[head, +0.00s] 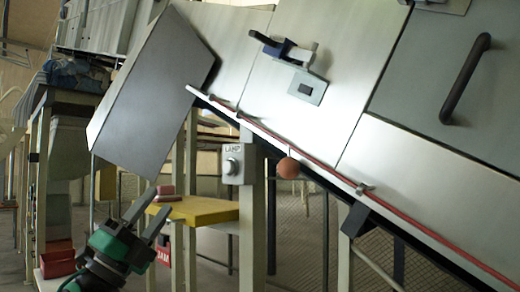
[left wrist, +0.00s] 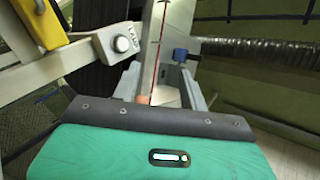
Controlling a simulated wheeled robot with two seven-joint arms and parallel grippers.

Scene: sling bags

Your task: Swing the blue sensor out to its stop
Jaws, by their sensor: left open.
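The blue sensor (head: 273,49) is a small dark-blue block on a grey arm, on the sloping metal panel in the upper middle of the head view. A grey plate with a dark window (head: 307,88) sits just below it. A small blue part, probably the sensor, also shows in the left wrist view (left wrist: 181,55). My left gripper (head: 156,201) is open and empty at the lower left of the head view, well below and left of the sensor. My right gripper is not in view.
A red cable (head: 325,167) runs along the panel's lower edge, with an orange ball (head: 288,168) hanging there. A lamp box (head: 234,164) is on a post. A grey chute cover (head: 150,85) overhangs above my left gripper. A yellow shelf (head: 205,210) stands beside it.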

